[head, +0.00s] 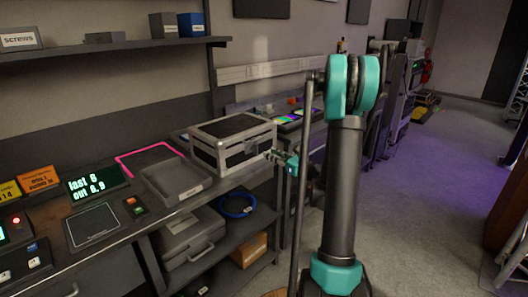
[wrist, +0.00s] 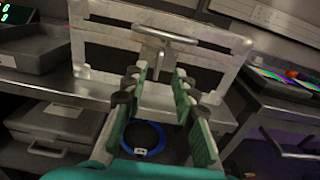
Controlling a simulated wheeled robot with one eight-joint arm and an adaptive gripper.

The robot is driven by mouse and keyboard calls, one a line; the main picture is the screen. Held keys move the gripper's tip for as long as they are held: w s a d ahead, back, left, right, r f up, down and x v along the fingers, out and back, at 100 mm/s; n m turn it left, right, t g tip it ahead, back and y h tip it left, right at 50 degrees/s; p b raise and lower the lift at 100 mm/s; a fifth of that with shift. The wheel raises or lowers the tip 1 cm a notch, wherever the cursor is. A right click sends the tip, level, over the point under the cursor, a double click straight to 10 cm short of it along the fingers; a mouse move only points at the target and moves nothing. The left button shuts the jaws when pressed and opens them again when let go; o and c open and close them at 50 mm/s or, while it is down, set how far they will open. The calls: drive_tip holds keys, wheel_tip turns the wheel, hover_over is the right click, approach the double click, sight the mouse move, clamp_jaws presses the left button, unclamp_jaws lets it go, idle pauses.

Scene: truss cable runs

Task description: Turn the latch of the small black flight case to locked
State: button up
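The small black flight case (head: 228,130) with pale metal edges stands on the bench in the head view. Its front fills the upper part of the wrist view (wrist: 108,50), strongly foreshortened. A pale metal latch (wrist: 165,36), with a crossbar and a stem running down from it, shows on that front. The crossbar lies nearly level in the wrist picture, tilted slightly. My gripper (wrist: 160,76) is open, its green fingers spread, with the lower stem between the fingertips in the picture. I cannot tell whether they touch it. In the head view my gripper (head: 276,155) is at the case's front right.
A grey tray (head: 174,183) sits left of the case. On the shelf below are a grey case (head: 192,240) and a blue cable coil (head: 236,205). Another bench (wrist: 285,108) with a coloured panel stands to the right. Open floor lies right of my arm.

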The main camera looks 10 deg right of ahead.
drive_tip(key=shift+v, duration=1.45)
drive_tip(key=s+a+f+n+g+h, duration=0.25)
drive_tip(key=s+a+n+g, duration=0.2)
drive_tip(key=s+n, duration=0.25)
drive_tip(key=s+a+f+n+g+h, duration=0.1)
drive_tip(key=s+a+f+n+g, duration=0.2)
drive_tip(key=s+a+n, duration=0.3)
drive_tip(key=s+d+f+n+g+h, duration=0.1)
drive_tip(key=s+d+f+n+h, duration=0.2)
drive_tip(key=s+n, duration=0.4)
drive_tip(key=s+d+f+n+g+h, duration=0.2)
drive_tip(key=s+n, duration=0.6)
drive_tip(key=s, duration=0.4)
drive_tip(key=d+f+h, duration=0.1)
drive_tip(key=d+h, duration=0.1)
drive_tip(key=d, duration=0.1)
drive_tip(key=shift+f+n, duration=0.2)
drive_tip(key=shift+n, duration=0.1)
